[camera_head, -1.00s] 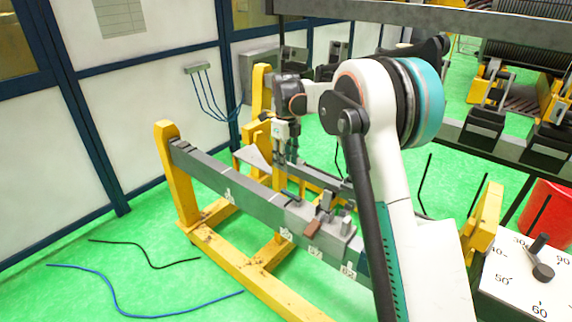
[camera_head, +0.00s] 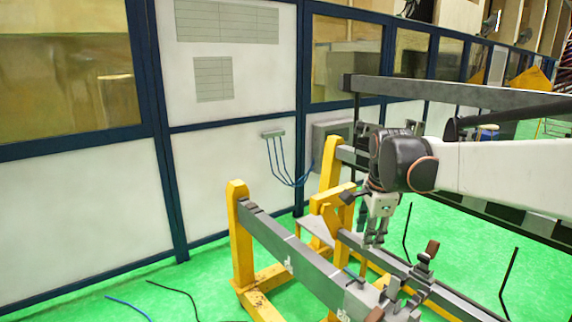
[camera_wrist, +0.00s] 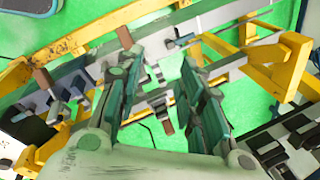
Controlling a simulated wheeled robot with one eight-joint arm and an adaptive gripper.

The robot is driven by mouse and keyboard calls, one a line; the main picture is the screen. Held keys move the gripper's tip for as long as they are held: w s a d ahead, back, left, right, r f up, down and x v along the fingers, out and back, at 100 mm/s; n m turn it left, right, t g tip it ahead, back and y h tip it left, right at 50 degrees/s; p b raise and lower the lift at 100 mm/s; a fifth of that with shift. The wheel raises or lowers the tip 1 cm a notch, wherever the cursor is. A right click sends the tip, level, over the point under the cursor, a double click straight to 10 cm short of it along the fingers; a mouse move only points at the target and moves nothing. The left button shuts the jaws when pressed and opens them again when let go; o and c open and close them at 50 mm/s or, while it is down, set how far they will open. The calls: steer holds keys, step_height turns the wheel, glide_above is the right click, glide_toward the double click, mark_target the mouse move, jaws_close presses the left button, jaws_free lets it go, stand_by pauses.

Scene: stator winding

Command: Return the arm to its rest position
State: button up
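My gripper (camera_head: 376,238) hangs from my white and black arm in the head view, pointing down above the yellow and grey stand (camera_head: 290,250). In the wrist view my gripper (camera_wrist: 158,75) has its two green-and-grey fingers spread apart, with nothing between the tips. The stand's grey rails with small clamps and brown-handled levers (camera_wrist: 42,78) lie below the fingers. My gripper appears apart from the rails. The lower end of the stand is cut off in the head view.
A white wall with dark blue frames (camera_head: 235,85) runs along the back left. A wall box with blue cables (camera_head: 273,134) hangs on it. Black and blue wires (camera_head: 175,290) lie on the green floor. A dark beam (camera_head: 440,92) crosses at the upper right.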

steer(key=s+f+n+t, duration=0.2)
steer(key=s+n, duration=0.6)
steer(key=s, duration=0.5)
steer(key=s+f+n+t, duration=0.2)
steer(key=s+f+n, duration=0.1)
steer(key=s+n, duration=0.6)
steer(key=s, duration=0.4)
steer(key=shift+a+n, duration=0.3)
steer(key=shift+a, duration=0.05)
steer(key=shift+s+f, duration=0.1)
